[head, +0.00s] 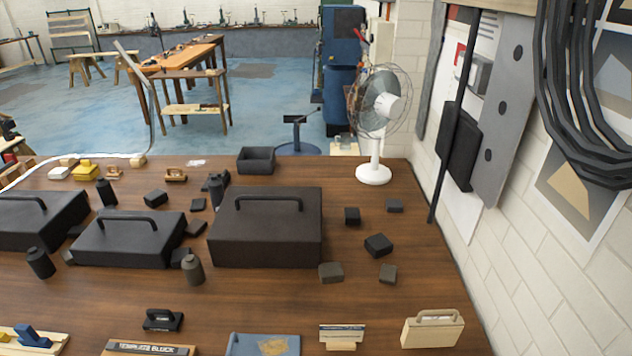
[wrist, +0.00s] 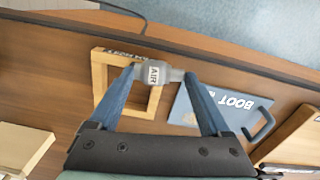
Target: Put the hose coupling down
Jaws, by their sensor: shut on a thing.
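In the wrist view my gripper (wrist: 160,73) has its two blue fingers closed on the hose coupling (wrist: 154,74). The coupling is a small grey piece with a pale label reading "AIR", held crosswise between the fingertips. Behind it is a square wooden frame (wrist: 99,78) with lettering on its edge; the coupling overlaps its right part in the picture. I cannot tell how high the coupling is above it. Neither gripper nor coupling shows in the head view.
A blue plate lettered "BOOT" (wrist: 205,107) lies right of the frame. In the head view, large black cases (head: 265,240) and several small dark blocks stand on the brown table (head: 260,300). A white fan (head: 374,172) stands at the back right.

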